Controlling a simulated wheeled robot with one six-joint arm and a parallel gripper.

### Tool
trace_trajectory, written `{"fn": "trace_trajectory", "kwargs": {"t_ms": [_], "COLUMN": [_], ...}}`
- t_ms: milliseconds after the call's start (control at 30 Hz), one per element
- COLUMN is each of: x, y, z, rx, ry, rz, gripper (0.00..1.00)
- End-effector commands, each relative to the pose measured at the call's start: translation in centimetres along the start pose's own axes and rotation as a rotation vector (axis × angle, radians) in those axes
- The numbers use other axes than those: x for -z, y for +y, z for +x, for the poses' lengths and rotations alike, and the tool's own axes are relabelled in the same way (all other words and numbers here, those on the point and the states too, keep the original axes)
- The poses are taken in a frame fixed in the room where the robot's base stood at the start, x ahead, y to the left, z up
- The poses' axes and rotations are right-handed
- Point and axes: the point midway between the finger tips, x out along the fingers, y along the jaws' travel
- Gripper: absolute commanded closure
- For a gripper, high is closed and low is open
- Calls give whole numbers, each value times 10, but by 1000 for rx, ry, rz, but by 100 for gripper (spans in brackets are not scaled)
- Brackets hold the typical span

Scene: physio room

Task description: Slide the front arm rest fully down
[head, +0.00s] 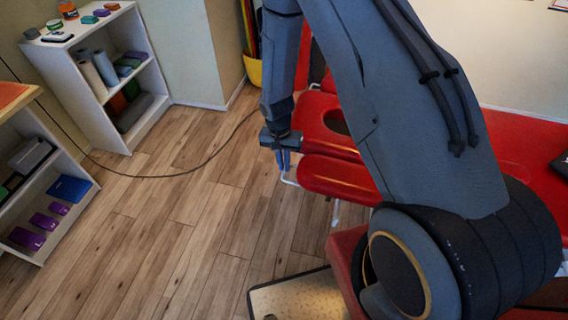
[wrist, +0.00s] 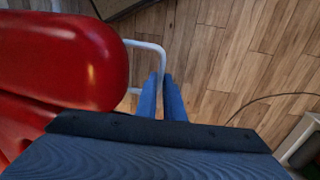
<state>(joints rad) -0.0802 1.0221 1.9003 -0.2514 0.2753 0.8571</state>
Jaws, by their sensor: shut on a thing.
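The front arm rest is a red padded cushion (head: 338,176) on a bent white metal bar, at the near end of the red treatment table. In the wrist view the cushion (wrist: 85,55) fills the upper left, and the white bar (wrist: 150,45) loops out beside it. My gripper (head: 283,163) points down at the left end of the arm rest. Its blue fingers (wrist: 165,92) are shut on the white bar, next to the cushion. The exact contact is partly hidden by the fingers.
The red table (head: 520,140) with its face-hole headrest (head: 322,112) lies behind my arm. A white shelf (head: 100,75) and another shelf (head: 45,195) stand at the left. A dark cable (head: 190,172) crosses the wooden floor, which is otherwise clear left of the gripper.

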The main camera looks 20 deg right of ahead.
Motion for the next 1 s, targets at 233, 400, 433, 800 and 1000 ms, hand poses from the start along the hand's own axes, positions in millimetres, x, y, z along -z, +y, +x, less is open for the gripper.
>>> {"fn": "trace_trajectory", "kwargs": {"t_ms": [233,400,433,800,1000], "x": [0,0,0,0,1], "y": [-1,-1,-1,-6,-14], "z": [0,0,0,29,70], "rx": [1,1,1,0,0], "ry": [1,1,1,-1,-1], "rz": [0,0,0,-1,-2], "gripper": [100,100,100,100,100]}}
